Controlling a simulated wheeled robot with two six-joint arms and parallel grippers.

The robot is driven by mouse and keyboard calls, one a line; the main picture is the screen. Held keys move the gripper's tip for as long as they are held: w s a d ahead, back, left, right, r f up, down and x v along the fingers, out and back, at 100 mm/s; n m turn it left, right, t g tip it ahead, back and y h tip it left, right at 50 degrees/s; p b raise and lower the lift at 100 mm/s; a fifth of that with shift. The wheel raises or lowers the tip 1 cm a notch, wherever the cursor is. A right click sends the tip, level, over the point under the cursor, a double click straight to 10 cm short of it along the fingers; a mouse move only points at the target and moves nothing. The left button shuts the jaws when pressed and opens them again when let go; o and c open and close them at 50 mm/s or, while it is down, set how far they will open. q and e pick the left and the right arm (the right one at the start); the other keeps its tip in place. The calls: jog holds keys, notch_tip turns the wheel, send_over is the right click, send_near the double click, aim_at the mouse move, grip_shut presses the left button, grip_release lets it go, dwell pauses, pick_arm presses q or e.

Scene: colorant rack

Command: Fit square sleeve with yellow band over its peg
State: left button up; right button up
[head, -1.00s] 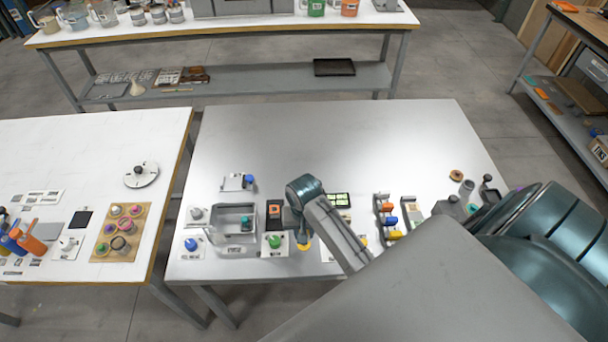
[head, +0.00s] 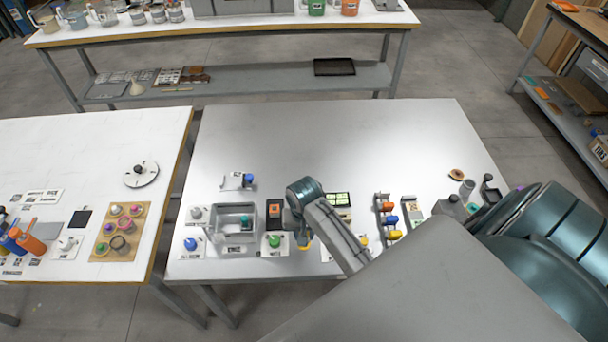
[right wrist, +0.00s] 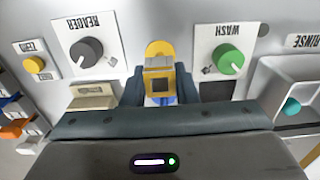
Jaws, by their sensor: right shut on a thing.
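My right gripper (right wrist: 158,88) is shut on the square sleeve with the yellow band (right wrist: 158,68), which sits between its two dark fingers in the right wrist view. A dark square shows in the sleeve's near face, and a bit of blue and white shows just below it. A round yellow piece (right wrist: 158,47) stands right behind the sleeve; whether they touch cannot be told. The peg cannot be made out. In the head view my right gripper (head: 302,236) is over the table's front part, and my arm hides much of that spot. My left gripper is not in view.
The READER panel with a dark knob (right wrist: 86,52) and the WASH panel with a green knob (right wrist: 230,59) flank the gripper. A grey RINSE basin (head: 233,236) stands left of it, a rack with coloured pieces (head: 388,220) right. The table's back half (head: 330,140) is clear.

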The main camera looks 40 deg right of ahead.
jog(key=shift+f+b, duration=0.3)
jog(key=shift+f, duration=1.45)
jog(key=o, duration=1)
notch_tip(320, 180, up, 9)
jog(key=shift+r+b, duration=0.2)
jog(key=shift+b, duration=0.6)
jog(key=shift+r, duration=0.75)
